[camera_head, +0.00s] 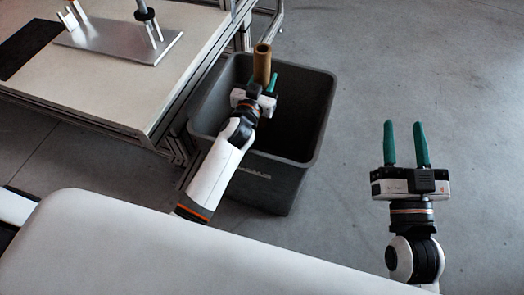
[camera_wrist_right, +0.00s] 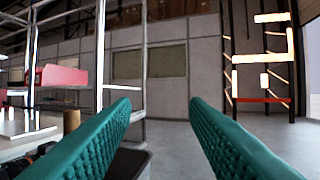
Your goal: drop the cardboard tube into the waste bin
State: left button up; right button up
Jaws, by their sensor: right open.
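The brown cardboard tube (camera_head: 262,62) stands roughly upright between the green fingers of my left gripper (camera_head: 263,84), which is shut on it. The left gripper and tube are over the opening of the grey waste bin (camera_head: 321,125). The tube's lower part is hidden by the gripper. My right gripper (camera_head: 405,143) is open and empty, apart from the bin on its right. In the right wrist view, the tube (camera_wrist_right: 71,121) shows behind the left finger, and the bin's dark rim (camera_wrist_right: 127,164) shows low between the fingers.
A workbench (camera_head: 105,75) with a metal plate fixture (camera_head: 118,41) and a black mat (camera_head: 28,47) stands at the upper left, its frame close to the bin. Grey floor (camera_head: 420,70) is clear around my right gripper and right of the bin.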

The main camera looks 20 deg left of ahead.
pick_arm(q)
jog(key=shift+f+b, duration=0.45)
jog(key=shift+f, duration=0.25)
pick_arm(e)
jog(key=shift+s+a+r+t+y, duration=0.1)
jog(key=shift+s+r+t+y, duration=0.2)
jog(key=shift+r+t, duration=0.45)
jog(key=shift+s+d+r+t+y, duration=0.1)
jog(key=shift+s+r+t+y, duration=0.15)
jog(key=shift+s+r+t, duration=0.5)
jog(key=shift+s+a+r+t+y, duration=0.1)
jog(key=shift+r+t+y, duration=0.15)
jog(key=shift+r+t, duration=0.5)
jog(key=shift+r+g, duration=0.2)
jog(key=shift+g, duration=0.05)
pick_arm(q)
jog(key=o, duration=1.1)
jog(key=shift+c, duration=0.2)
jog(key=s+p, duration=0.2)
jog(key=s, duration=1)
jog(key=shift+a, duration=0.2)
pick_arm(e)
notch_tip(320, 180, down, 8)
jog(key=w+g+h, duration=0.2)
jog(key=g, duration=0.4)
jog(key=shift+w+d, duration=0.3)
jog(key=shift+w, duration=0.05)
